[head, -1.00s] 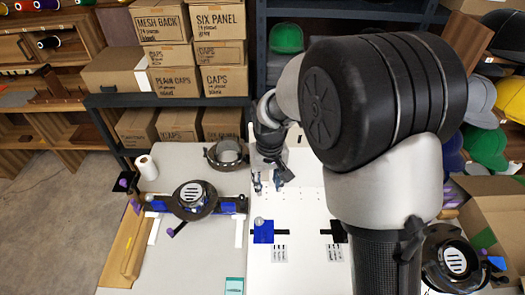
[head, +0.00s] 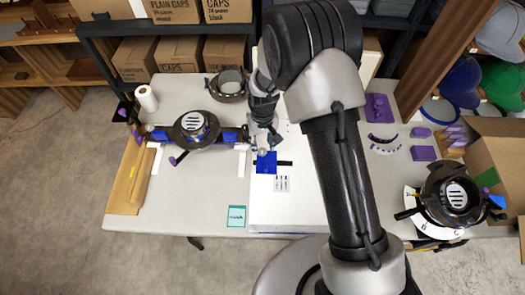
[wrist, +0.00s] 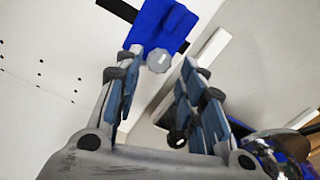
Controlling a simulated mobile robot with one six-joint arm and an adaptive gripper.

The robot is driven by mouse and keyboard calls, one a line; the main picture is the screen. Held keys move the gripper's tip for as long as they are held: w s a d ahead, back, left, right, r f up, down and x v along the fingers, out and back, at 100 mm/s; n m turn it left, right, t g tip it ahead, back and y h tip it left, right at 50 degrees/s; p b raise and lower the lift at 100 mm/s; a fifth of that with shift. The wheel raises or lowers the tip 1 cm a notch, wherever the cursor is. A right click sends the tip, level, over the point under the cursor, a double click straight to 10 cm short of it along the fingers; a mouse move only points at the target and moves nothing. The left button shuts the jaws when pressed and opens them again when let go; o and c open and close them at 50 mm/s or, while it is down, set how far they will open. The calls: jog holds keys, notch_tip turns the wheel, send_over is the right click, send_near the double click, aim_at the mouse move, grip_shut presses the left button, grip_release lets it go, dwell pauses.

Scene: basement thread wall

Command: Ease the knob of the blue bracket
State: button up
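The blue bracket (head: 266,167) lies on the white board, with a black bar sticking out to its right. Its grey knob (wrist: 160,61) shows in the wrist view at the near edge of the blue bracket (wrist: 158,26). My gripper (head: 266,143) is right by the knob at the bracket's far side in the head view. In the wrist view my gripper (wrist: 160,95) has its two fingers spread apart with nothing between them. In the head view the gripper partly covers the knob.
A dark ring-shaped fixture (head: 196,127) on a blue bar stands left. A white roll (head: 146,98) is behind it. A teal card (head: 236,216) lies at the front edge. Purple parts (head: 424,153) and another dark fixture (head: 453,195) are right. My arm hides the board's right part.

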aim_at(263, 151)
notch_tip(263, 151, down, 4)
jog(key=shift+f+b, duration=0.1)
jog(key=shift+b, duration=0.4)
jog(key=shift+c, duration=0.2)
jog(key=c, duration=0.7)
jog(key=shift+c, duration=0.2)
jog(key=shift+n+p, duration=0.3)
jog(key=shift+n, duration=2.6)
jog(key=shift+d, duration=0.1)
